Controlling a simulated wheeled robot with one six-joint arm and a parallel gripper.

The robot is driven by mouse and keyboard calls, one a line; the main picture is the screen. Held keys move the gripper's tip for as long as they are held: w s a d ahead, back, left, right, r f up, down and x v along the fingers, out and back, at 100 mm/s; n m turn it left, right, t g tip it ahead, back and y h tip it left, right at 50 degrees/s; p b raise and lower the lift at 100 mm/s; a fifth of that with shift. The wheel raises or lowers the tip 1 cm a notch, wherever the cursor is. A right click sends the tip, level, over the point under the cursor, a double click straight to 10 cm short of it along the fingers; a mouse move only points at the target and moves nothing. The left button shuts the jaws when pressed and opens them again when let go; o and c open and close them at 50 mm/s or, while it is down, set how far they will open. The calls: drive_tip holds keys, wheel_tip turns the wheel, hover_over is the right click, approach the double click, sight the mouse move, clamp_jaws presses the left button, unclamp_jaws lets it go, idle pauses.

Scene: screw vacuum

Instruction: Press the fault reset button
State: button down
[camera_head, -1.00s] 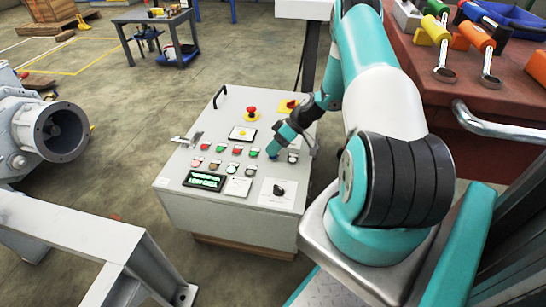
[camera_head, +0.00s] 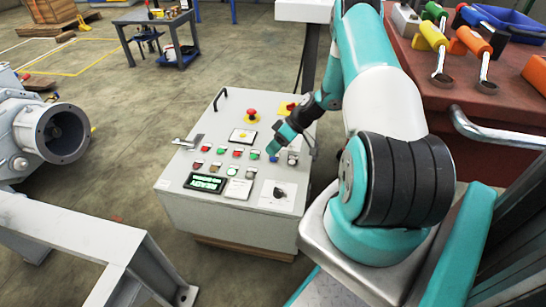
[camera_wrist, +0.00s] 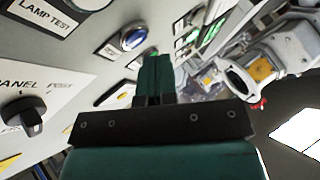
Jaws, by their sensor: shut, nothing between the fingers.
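The control panel (camera_head: 222,212) is a grey sloped box with rows of buttons and lamps. A blue button (camera_head: 273,157) sits at the right end of a button row, and it shows in the wrist view (camera_wrist: 133,38) with a metal ring. Its label is not readable, so I cannot confirm it is fault reset. My gripper (camera_head: 274,148) is shut and empty, with its tip just above and beside the blue button. In the wrist view my shut fingers (camera_wrist: 155,62) point towards the panel beside that button; contact cannot be told.
A button (camera_wrist: 90,3) labelled lamp test and a black selector knob (camera_wrist: 25,115) lie near the fingers. A red mushroom button (camera_head: 251,115) and a lit green display (camera_head: 206,182) are on the panel. A tool table (camera_head: 490,110) stands at the right.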

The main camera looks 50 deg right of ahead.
drive_tip(key=shift+r, duration=0.1)
wheel_tip(320, 180, up, 5)
drive_tip(key=p, duration=0.3)
drive_tip(key=shift+p, duration=0.4)
idle(0.7)
